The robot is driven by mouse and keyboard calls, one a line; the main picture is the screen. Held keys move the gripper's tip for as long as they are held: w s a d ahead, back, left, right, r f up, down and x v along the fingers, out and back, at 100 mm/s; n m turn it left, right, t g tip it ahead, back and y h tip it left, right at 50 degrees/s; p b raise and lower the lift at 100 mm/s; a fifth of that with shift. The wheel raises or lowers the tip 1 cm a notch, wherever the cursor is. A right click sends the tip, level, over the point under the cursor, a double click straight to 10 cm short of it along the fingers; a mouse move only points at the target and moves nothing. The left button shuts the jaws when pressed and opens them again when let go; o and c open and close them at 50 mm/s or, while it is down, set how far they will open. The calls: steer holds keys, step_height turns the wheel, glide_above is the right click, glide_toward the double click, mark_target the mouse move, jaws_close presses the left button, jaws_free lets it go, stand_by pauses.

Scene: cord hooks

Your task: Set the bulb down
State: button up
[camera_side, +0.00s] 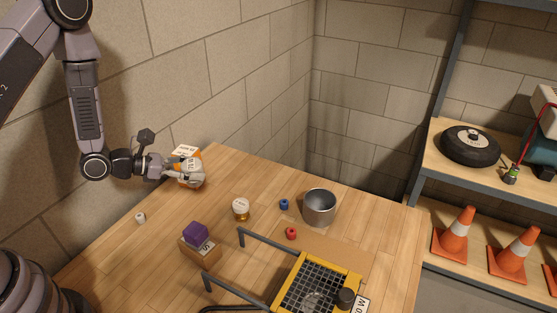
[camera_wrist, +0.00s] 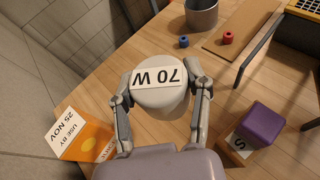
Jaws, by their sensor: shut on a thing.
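My gripper (camera_wrist: 160,88) is shut on a white round bulb (camera_wrist: 163,98) marked "70 W". The wrist view looks down on its labelled top, with one finger on each side. In the side view my gripper (camera_side: 190,174) holds the pale bulb (camera_side: 193,165) at the far left of the bench, beside an orange and white carton. The bulb's lower end is hidden, so I cannot tell whether it touches the wood.
The carton (camera_wrist: 85,135) is close to my gripper. A wall stands behind.

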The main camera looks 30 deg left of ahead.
steer(key=shift+w+a+f+y, duration=0.1)
steer(key=shift+w+a+y, duration=0.1)
steer(key=shift+a, duration=0.25)
steer(key=shift+w+a+f+y, duration=0.1)
steer(key=shift+w+a, duration=0.05)
steer(key=shift+a, duration=0.25)
steer(key=w+d+f, duration=0.1)
steer(key=w+f, duration=0.3)
steer(key=w, duration=0.4)
glide_above(235, 188)
step_height(235, 188, down, 5)
steer(key=shift+s, duration=0.1)
steer(key=shift+w+f, duration=0.2)
steer(key=shift+f, duration=1.55)
steer(key=shift+f, duration=0.2)
steer(key=o, duration=1.2)
steer(key=shift+r, duration=0.1)
